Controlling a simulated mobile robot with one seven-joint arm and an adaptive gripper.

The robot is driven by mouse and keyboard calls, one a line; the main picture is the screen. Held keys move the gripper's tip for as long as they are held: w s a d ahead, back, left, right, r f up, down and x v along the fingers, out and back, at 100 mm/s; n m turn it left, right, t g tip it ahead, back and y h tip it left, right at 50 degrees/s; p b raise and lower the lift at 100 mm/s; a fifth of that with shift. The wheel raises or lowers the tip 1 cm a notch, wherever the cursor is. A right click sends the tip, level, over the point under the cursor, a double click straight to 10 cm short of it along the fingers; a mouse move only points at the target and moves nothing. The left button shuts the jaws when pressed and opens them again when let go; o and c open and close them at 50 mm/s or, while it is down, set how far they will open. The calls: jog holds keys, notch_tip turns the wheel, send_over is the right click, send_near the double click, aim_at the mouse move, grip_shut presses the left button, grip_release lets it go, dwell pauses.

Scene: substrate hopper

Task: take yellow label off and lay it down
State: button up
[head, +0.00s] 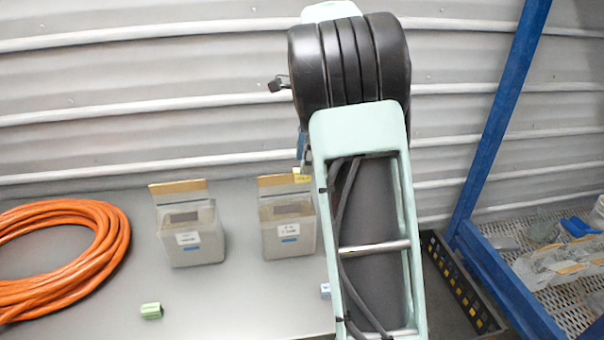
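A small yellow label (302,177) shows at the top right corner of the right grey box (287,232), by its raised tan flap. My arm covers part of this area. The end of my gripper (306,160) shows only as a sliver at the arm's left edge, just above the yellow label. Its fingers are mostly hidden behind my arm, so I cannot tell whether they touch the label or are open or shut.
A similar grey box (190,238) stands to the left. An orange hose coil (100,262), a green piece (151,311) and a small blue piece (325,290) lie on the grey table (235,300). A black crate (450,275) and blue post (500,115) stand right.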

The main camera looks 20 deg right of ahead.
aim_at(298, 178)
jog(key=shift+w+a+f, duration=0.15)
jog(key=shift+f, duration=1.65)
jog(key=c, duration=0.9)
jog(key=shift+r, duration=0.1)
